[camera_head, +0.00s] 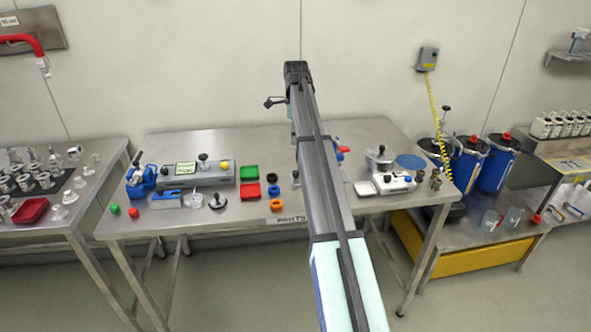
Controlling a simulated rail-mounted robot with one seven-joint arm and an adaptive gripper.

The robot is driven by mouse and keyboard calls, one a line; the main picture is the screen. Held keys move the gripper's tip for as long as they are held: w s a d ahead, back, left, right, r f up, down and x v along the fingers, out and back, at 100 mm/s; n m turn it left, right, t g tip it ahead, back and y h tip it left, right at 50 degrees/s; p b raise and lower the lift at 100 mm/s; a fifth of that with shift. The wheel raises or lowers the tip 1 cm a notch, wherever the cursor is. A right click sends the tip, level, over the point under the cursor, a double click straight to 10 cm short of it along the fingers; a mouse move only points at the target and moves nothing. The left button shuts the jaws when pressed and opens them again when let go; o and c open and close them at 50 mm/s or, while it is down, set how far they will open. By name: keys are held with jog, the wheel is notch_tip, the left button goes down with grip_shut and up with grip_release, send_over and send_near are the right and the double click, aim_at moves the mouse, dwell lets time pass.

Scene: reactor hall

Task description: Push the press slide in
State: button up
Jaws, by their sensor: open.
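I cannot tell for sure which part is the press slide. A grey bench device (207,174) with a black knob, a pale display panel and a yellow button stands at the left back of the middle table. A blue clamp-like unit (140,179) is at its left end. My arm rises across the middle of the view. Only a small dark part of my gripper (272,101) shows, left of the arm's top, apart from both devices. The rest is hidden behind the arm.
My arm hides part of the table. Blue containers (494,165) stand at right.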

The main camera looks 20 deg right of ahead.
aim_at(296, 172)
notch_tip(296, 172, down, 14)
jog(key=p, duration=0.3)
jog(key=shift+f, duration=0.25)
jog(key=shift+d, duration=0.1)
grip_shut()
